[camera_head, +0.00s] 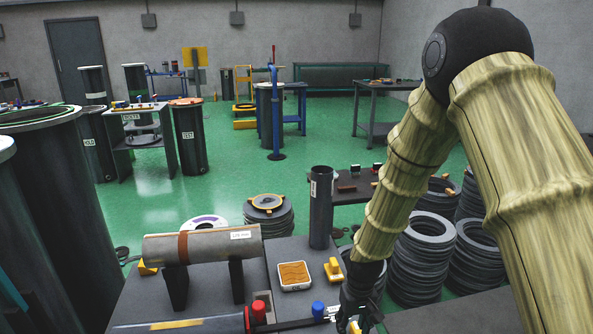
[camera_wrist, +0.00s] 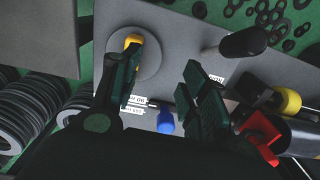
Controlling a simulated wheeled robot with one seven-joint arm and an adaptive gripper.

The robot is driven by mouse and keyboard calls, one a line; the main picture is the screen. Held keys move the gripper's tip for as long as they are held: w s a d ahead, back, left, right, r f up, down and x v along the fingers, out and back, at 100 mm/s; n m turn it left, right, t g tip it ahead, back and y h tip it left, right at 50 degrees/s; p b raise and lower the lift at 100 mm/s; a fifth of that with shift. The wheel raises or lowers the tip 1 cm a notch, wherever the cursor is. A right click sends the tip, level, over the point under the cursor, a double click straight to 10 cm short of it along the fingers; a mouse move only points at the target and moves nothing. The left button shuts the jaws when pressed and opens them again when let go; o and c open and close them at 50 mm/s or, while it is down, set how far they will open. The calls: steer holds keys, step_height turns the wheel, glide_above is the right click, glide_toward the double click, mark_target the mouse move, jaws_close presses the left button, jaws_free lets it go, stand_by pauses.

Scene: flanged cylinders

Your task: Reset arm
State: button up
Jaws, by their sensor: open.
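My gripper (camera_head: 357,308) is at the bottom of the head view, right of the middle, low over the front right of the grey workbench (camera_head: 205,290). In the wrist view its two dark green fingers (camera_wrist: 165,85) stand apart with nothing held between them. A yellow part (camera_wrist: 133,42) on a round grey disc lies behind the left finger and is partly hidden by it. A blue knob (camera_wrist: 165,121) shows below the gap between the fingers. A dark cylinder (camera_head: 320,208) stands upright on the bench.
A white tray (camera_head: 294,276) with brown filling and a yellow block (camera_head: 333,270) sit on the bench. Red (camera_head: 259,311) and blue (camera_head: 318,310) knobs are at the front. Stacked grey rings (camera_head: 420,260) stand to the right. Large dark cylinders (camera_head: 60,200) fill the left.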

steer(key=shift+m, duration=0.3)
steer(key=s+f, duration=0.3)
steer(key=s+d+f+p, duration=0.1)
steer(key=s+f, duration=0.2)
steer(key=shift+s+d+p, duration=0.1)
steer(key=shift+s+p, duration=0.1)
steer(key=shift+p, duration=0.1)
steer(key=s+d+f+p, duration=0.1)
steer(key=s+d+f, duration=0.1)
steer(key=s, duration=0.7)
steer(key=s+d+f+m+p, duration=0.1)
steer(key=s+d+f+p, duration=0.1)
steer(key=s, duration=0.8)
steer(key=s+d+f+p, duration=0.2)
steer(key=s+f, duration=0.2)
steer(key=s, duration=0.5)
steer(key=shift+s+d+m, duration=0.3)
steer(key=shift+s+m, duration=0.05)
steer(key=shift+m, duration=0.05)
steer(key=shift+c, duration=0.9)
steer(key=shift+w+a, duration=0.1)
